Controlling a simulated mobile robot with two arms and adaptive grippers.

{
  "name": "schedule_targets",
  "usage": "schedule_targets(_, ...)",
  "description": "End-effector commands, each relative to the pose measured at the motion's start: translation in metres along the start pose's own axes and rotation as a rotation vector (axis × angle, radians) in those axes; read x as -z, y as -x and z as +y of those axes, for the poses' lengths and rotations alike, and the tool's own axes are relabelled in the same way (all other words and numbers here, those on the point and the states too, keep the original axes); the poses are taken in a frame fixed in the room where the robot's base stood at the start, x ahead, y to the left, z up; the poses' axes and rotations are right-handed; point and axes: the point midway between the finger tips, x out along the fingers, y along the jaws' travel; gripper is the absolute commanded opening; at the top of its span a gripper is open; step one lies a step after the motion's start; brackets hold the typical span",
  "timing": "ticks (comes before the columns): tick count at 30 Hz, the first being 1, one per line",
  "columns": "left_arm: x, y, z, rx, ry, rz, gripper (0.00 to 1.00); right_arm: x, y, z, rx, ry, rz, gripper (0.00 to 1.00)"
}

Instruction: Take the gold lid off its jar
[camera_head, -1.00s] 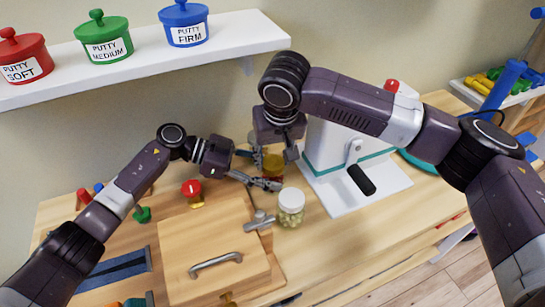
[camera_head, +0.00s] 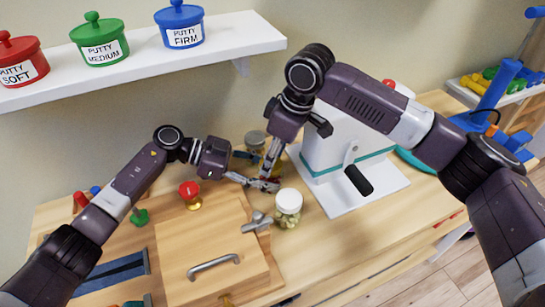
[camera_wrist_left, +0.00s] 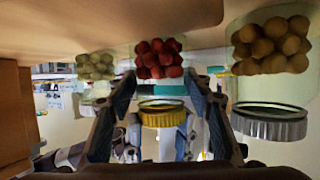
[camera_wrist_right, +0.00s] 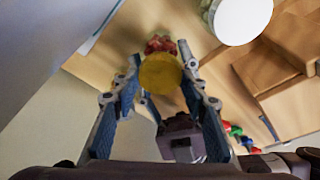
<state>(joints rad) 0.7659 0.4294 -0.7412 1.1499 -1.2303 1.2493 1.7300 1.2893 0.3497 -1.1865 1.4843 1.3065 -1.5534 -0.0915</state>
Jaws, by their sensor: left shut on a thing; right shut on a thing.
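The jar of red balls (camera_wrist_left: 159,62) shows in the left wrist view, which looks upside down, with its gold lid (camera_wrist_left: 163,112) seated at its mouth. Whether the lid is loose cannot be told. My left gripper (camera_head: 258,183) comes from the left and is shut on the jar, a finger on each side. My right gripper (camera_head: 269,176) reaches down from above and is shut on the gold lid (camera_wrist_right: 160,73), its fingers on either side of the rim. In the head view the grippers hide most of the jar and lid.
A white-lidded jar (camera_head: 288,203) stands close in front, right of the grippers. A grey-lidded jar (camera_head: 255,139) stands behind them. A white machine (camera_head: 335,145) with a black-handled lever is to the right. A wooden board (camera_head: 210,255) with a metal handle lies front left.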

Motion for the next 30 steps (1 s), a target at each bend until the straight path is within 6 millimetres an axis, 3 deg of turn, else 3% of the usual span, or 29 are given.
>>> schedule_targets(11,0.0,0.0,0.0,0.0,0.001,0.0,0.0,0.001,0.001,0.0,-0.001,-0.001,0.0,0.11)
schedule_targets(30,0.0,0.0,0.0,0.0,0.001,0.0,0.0,0.006,0.021,0.0,-0.001,-0.001,0.001,0.11)
